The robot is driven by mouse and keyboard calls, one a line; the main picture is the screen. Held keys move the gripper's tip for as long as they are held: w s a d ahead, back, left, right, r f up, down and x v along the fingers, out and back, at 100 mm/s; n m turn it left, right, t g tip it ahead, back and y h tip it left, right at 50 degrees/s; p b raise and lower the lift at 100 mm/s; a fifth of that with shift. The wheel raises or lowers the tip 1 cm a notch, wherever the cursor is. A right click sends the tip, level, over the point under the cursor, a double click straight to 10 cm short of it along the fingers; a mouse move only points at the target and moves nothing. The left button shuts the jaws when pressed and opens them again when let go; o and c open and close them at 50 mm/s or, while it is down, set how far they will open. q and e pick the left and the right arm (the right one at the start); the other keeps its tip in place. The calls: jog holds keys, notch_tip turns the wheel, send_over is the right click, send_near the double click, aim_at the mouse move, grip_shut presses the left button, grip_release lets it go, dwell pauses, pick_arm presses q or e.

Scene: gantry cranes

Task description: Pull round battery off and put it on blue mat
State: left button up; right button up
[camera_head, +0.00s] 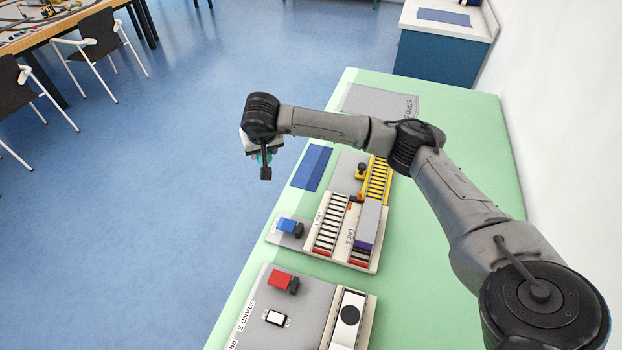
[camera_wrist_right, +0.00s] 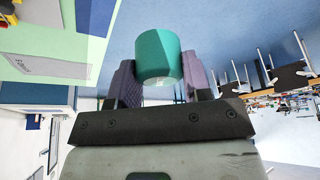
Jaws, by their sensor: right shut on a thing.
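The round battery is a teal cylinder (camera_wrist_right: 158,56) in the right wrist view, held between the two fingers of my right gripper (camera_wrist_right: 158,84). In the head view only a sliver of the teal battery (camera_head: 262,158) shows below the wrist. My right gripper (camera_head: 265,168) hangs in the air left of the table's edge, over the floor in the picture. The blue mat (camera_head: 311,168) lies bare on the green table, to the right of the gripper. A strip of blue in the right wrist view (camera_wrist_right: 103,14) seems to be the same mat. My left gripper is not in view.
On the green table (camera_head: 440,255) stand lane units (camera_head: 330,222) with a yellow rack (camera_head: 376,180), a small blue block (camera_head: 287,225) and a grey stand plate (camera_head: 285,310) with a red block (camera_head: 280,279). A grey plate (camera_head: 375,103) lies at the far end.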

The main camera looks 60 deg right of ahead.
jog(key=s+d+f+m+b, duration=0.2)
jog(key=s+d+f+b, duration=0.25)
jog(key=d, duration=0.25)
jog(key=s+d+f+m+g+h+b, duration=0.1)
jog(key=s+d+f+b, duration=0.3)
jog(key=d, duration=0.4)
jog(key=s+d+f+m+b, duration=0.25)
jog(key=d+f+b, duration=0.2)
jog(key=d, duration=0.25)
jog(key=b, duration=0.3)
send_over(310, 167)
jog(key=s+a, duration=0.1)
jog(key=a, duration=0.1)
jog(key=shift+n, duration=0.35)
jog(key=f, duration=0.7)
jog(key=shift+d, duration=0.2)
jog(key=shift+f+b, duration=0.7)
jog(key=shift+f, duration=1.45)
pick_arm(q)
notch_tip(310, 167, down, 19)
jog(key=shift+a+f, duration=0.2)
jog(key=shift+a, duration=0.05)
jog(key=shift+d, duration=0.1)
